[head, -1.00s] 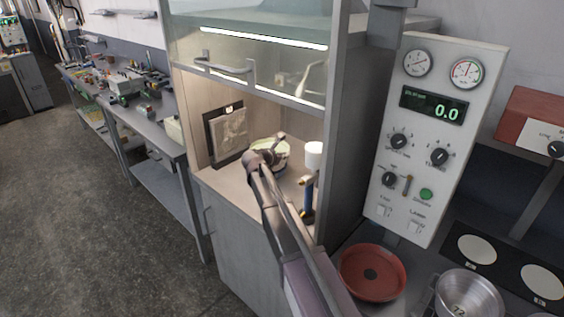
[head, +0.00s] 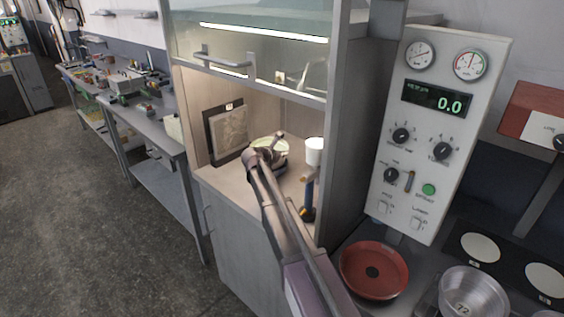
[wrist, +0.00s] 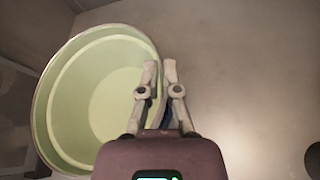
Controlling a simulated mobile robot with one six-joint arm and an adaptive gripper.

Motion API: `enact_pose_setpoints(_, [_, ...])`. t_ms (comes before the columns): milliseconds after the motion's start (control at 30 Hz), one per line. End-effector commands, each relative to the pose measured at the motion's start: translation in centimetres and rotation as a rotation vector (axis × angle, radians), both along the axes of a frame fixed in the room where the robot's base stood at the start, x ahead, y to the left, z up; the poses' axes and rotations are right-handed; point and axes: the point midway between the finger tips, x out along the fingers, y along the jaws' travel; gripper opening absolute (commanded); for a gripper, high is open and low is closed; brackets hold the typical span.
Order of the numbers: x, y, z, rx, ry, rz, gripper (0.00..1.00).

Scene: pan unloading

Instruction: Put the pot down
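The pot (head: 268,144) is round, with a pale green inside, and is in the lit cabinet. In the wrist view the pot (wrist: 75,100) fills the left side, seen from above into its empty inside. My gripper (wrist: 160,68) is at the pot's right rim, one finger on the inner side and one on the outer. The fingers are close together with the rim between them. In the head view my arm reaches into the cabinet and partly hides the pot and gripper. I cannot tell whether the pot's base touches the cabinet floor.
A framed board (head: 228,133) leans at the cabinet's back left. A blue and white upright object (head: 314,152) stands to the pot's right. The raised glass sash (head: 250,75) hangs above. A red pan (head: 373,270) and a metal pot (head: 468,296) are outside at the lower right.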

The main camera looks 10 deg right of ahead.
Motion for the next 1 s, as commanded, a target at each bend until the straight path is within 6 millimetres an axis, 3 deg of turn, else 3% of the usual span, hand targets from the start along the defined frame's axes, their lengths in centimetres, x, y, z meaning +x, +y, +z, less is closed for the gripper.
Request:
enact_pose_setpoints(167, [0.0, 0.0, -1.5, -0.001, -0.001, 0.000, 0.00])
enact_pose_setpoints(867, [0.0, -0.1, -2.2, 0.000, -0.001, -0.001, 0.00])
enact_pose_setpoints(1000, [0.0, -0.2, -2.1, 0.001, 0.000, -0.001, 0.37])
